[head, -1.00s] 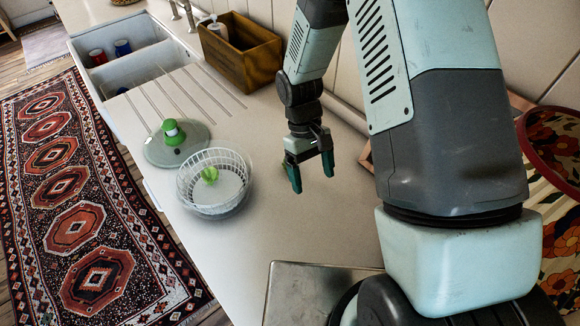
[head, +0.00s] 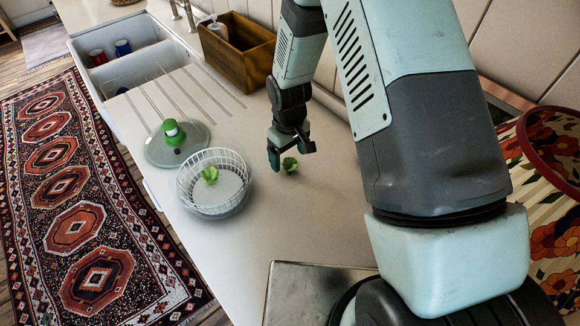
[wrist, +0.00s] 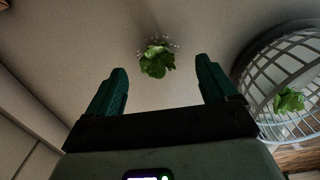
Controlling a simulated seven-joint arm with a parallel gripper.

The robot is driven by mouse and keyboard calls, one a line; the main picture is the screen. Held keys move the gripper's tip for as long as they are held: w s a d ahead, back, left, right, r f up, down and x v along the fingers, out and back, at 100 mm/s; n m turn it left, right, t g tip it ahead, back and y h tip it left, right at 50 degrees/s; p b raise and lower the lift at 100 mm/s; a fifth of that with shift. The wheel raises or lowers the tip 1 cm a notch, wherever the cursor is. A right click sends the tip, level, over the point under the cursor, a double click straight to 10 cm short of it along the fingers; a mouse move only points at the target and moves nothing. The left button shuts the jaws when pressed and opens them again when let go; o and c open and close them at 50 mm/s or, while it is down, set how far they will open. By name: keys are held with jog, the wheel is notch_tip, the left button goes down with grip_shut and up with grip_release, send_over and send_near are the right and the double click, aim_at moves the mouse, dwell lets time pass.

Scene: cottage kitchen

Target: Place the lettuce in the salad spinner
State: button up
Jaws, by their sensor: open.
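A small green lettuce piece (head: 290,164) lies on the counter beside my gripper (head: 287,158). In the wrist view this lettuce (wrist: 157,60) sits just beyond and between the two green fingertips (wrist: 161,75), which are spread apart and empty. The salad spinner (head: 216,196) is a clear bowl with a white basket, to the left of my gripper. Another green lettuce piece (head: 210,174) lies inside the basket; it also shows in the wrist view (wrist: 289,100). The spinner's lid (head: 176,146), with a green knob, lies flat on the counter behind the bowl.
A wooden box (head: 238,52) with a bottle stands against the wall. A sink (head: 124,66) with a red and a blue cup is at the far left. A metal plate (head: 305,290) lies at the front. The counter between spinner and plate is clear.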

aim_at(290, 163)
notch_tip(290, 163, down, 4)
jog(key=shift+d+f, duration=0.15)
jog(key=shift+f, duration=0.1)
jog(key=shift+c, duration=0.3)
jog(key=c, duration=0.6)
